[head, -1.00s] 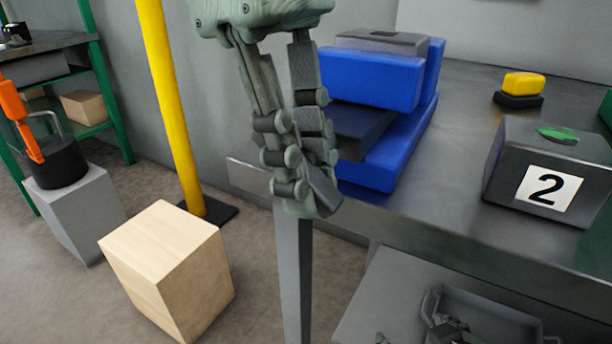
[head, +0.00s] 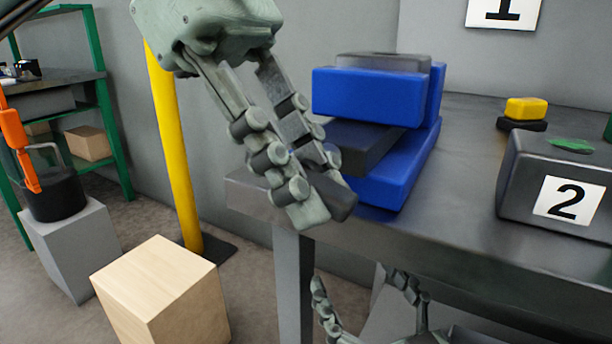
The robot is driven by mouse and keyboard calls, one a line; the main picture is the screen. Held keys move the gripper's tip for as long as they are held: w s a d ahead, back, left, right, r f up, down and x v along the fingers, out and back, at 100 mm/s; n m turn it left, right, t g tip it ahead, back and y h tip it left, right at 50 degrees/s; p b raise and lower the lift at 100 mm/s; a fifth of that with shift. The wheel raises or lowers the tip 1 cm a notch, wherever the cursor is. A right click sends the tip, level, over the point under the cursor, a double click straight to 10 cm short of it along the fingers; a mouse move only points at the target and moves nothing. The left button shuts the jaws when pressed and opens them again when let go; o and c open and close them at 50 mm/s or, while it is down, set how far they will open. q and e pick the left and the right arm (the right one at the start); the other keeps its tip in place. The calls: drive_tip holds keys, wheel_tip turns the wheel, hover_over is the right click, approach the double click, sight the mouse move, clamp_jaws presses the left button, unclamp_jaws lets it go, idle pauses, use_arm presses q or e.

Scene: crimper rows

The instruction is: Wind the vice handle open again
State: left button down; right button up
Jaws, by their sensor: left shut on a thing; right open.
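The blue vice (head: 368,97) with grey jaw parts stands at the left end of the steel bench. My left gripper (head: 318,200) is in front of the vice's left side, slanting from upper left down to lower right. Its fingers are closed together on the vice handle, which they hide; I cannot make out the handle itself or its angle. My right gripper (head: 370,300) shows at the bottom edge, below the bench top, with its fingers spread and nothing between them. Part of it is cut off by the frame.
The steel bench (head: 460,190) carries a dark box labelled 2 (head: 530,190) and a yellow-topped button (head: 526,108) at right. A yellow post (head: 175,150), wooden block (head: 155,285), and grey pedestal (head: 72,245) with a black pot (head: 55,195) stand left. A green shelf (head: 110,130) is behind.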

use_arm(q)
drive_tip(key=c, duration=1.4)
unclamp_jaws()
drive_tip(key=shift+r, duration=0.1)
drive_tip(key=v, duration=1.2)
drive_tip(key=shift+o, duration=0.4)
drive_tip(key=shift+s, duration=0.1)
